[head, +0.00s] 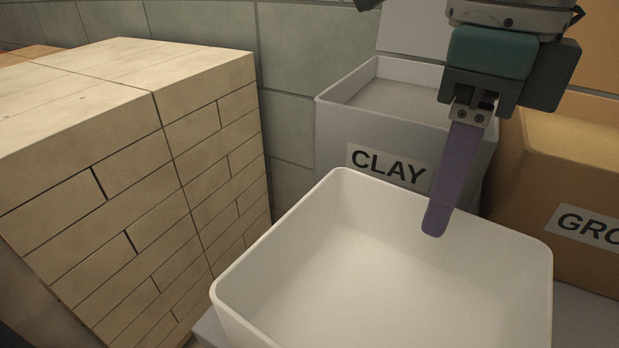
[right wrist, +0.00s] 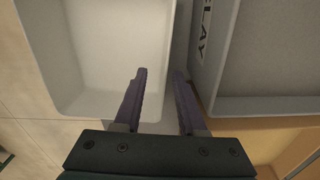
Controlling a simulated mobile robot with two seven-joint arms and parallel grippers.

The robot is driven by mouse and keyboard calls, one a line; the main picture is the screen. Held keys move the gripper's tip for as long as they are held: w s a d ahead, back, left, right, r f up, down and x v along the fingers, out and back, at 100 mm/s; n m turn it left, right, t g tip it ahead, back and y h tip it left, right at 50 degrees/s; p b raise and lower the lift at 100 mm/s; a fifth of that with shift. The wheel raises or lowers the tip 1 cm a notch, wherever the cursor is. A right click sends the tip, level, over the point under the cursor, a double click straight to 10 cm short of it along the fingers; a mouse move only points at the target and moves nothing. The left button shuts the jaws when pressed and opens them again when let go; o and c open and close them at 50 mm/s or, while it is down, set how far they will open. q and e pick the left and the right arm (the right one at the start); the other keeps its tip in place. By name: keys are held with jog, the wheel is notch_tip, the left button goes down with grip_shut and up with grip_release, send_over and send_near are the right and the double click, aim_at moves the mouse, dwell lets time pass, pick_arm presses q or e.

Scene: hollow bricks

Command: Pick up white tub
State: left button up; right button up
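My right gripper (head: 434,228) points down at the tub's far rim; one purple finger shows there, in front of the inner far wall. In the right wrist view the gripper (right wrist: 160,72) is open, one finger over the tub's inside and the other just outside its wall. Contact with the wall cannot be told. My left gripper is not in view.
A grey bin labelled CLAY (head: 345,130) stands close behind the tub, with a narrow gap between. A tan bin with a partly cut-off label (head: 570,165) stands at the right. A large stack of pale wooden blocks (head: 130,170) fills the left. A tiled wall (head: 310,50) is behind.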

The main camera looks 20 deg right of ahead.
aim_at(387, 303)
jog(key=f, duration=0.2)
jog(key=w+f+b, duration=0.1)
jog(key=f, duration=0.2)
jog(key=shift+f, duration=0.3)
jog(key=shift+c, duration=0.2)
grip_shut()
jog(key=shift+r, duration=0.1)
dwell(0.8)
